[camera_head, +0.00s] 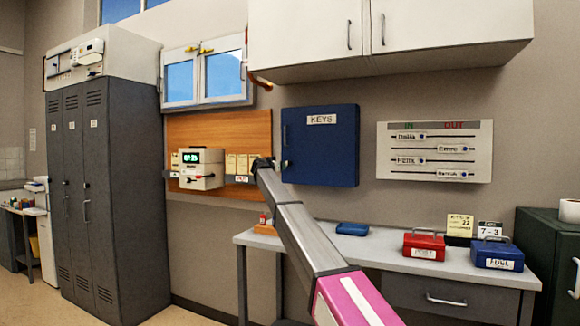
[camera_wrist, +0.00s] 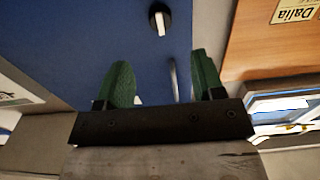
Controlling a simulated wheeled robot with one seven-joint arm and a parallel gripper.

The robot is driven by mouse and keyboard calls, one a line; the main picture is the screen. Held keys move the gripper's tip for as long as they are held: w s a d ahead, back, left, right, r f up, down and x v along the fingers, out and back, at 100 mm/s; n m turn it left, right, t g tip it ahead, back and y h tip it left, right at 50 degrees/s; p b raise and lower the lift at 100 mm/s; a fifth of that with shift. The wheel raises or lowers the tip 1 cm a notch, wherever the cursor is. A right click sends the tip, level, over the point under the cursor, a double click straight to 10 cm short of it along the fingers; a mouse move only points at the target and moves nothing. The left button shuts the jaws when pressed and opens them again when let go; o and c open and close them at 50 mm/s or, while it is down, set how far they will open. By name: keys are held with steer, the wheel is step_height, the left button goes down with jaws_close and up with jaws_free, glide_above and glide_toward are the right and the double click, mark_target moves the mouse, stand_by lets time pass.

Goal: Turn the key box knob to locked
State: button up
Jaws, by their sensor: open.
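The blue key box (camera_head: 330,150), labelled KEYS, hangs on the wall in the head view, its door shut. In the wrist view its blue door (camera_wrist: 70,35) fills much of the picture. The knob (camera_wrist: 158,18) is round and dark with a pale pointer, at the top of the wrist view beyond my fingertips. My gripper (camera_wrist: 160,62) is open and empty, its two green fingers apart, with a grey bar handle (camera_wrist: 174,80) showing between them. In the head view my gripper (camera_head: 272,163) is at the box's left side, and the knob cannot be made out there.
A wooden board (camera_head: 220,128) with tags and a clock unit (camera_head: 200,168) is left of the box. White cabinets (camera_head: 440,30) hang above. The desk (camera_head: 385,250) below holds a red box (camera_head: 424,246) and a blue box (camera_head: 497,254). Grey lockers (camera_head: 135,190) stand left.

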mark_target(289, 161)
steer(key=x, duration=1)
steer(key=shift+w+d, duration=0.15)
steer(key=shift+w, duration=0.25)
steer(key=shift+c, duration=0.3)
steer(key=c, duration=0.9)
